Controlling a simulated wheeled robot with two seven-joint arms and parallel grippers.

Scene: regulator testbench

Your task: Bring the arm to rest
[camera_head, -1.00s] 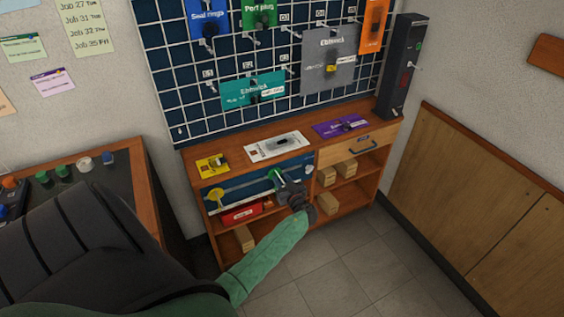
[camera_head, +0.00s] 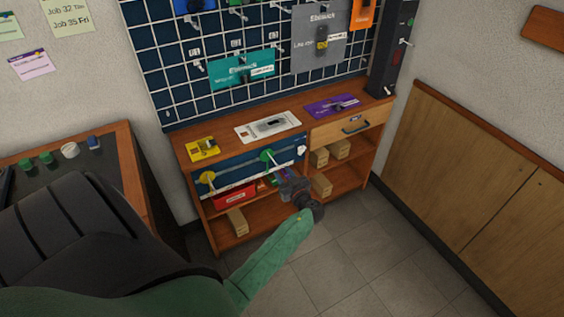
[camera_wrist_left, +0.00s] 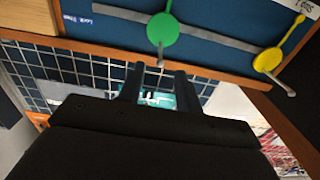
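My left gripper (camera_head: 277,183) hangs in front of the shelf cabinet, below and a little right of a green round tag (camera_head: 267,155). In the left wrist view its two fingers (camera_wrist_left: 156,84) stand apart with nothing between them. The green tag (camera_wrist_left: 161,30) also shows there, beyond the fingertips and apart from them. My left arm (camera_head: 275,255) reaches in from the bottom left. My right gripper is in neither view.
The cabinet (camera_head: 222,237) carries a blue panel (camera_head: 235,168) with a yellow tag (camera_head: 207,177). A red box (camera_head: 235,196) and wooden blocks (camera_head: 237,221) sit on its shelves. The floor (camera_head: 370,250) at right is clear.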

